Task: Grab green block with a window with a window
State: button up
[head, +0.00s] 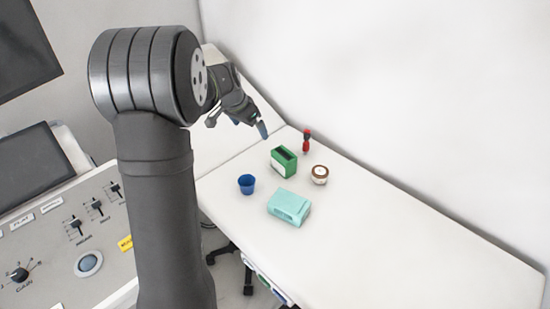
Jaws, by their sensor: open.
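The green block (283,162) with a dark window-like opening in its top stands on the white table. My gripper (250,125) is above the far left part of the table, up and to the left of the green block in the picture. It is open and apart from the block. One fingertip looks blue; the other side of the gripper is partly hidden by its own links. Nothing shows between the fingers.
Near the green block stand a blue cup (247,184), a turquoise box (289,207), a brown round item with a white top (320,174) and a red and black item (306,142). The white table (400,240) is clear at right. A wall borders its far side.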

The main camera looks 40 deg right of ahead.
aim_at(285, 156)
jog(key=d+f+m, duration=0.1)
jog(key=d+f, duration=0.4)
jog(key=f, duration=0.1)
jog(key=d+f+m, duration=0.1)
jog(key=d+f, duration=0.4)
jog(key=f, duration=0.2)
jog(key=d+f+g, duration=0.1)
jog(key=d+f, duration=0.4)
jog(key=f, duration=0.2)
jog(key=shift+m, duration=0.4)
jog(key=shift+d+x, duration=0.25)
jog(key=shift+x, duration=2.15)
jog(key=shift+r, duration=0.1)
jog(key=c, duration=0.9)
jog(key=shift+w, duration=0.1)
jog(key=shift+c, duration=1)
jog(key=shift+r, duration=0.15)
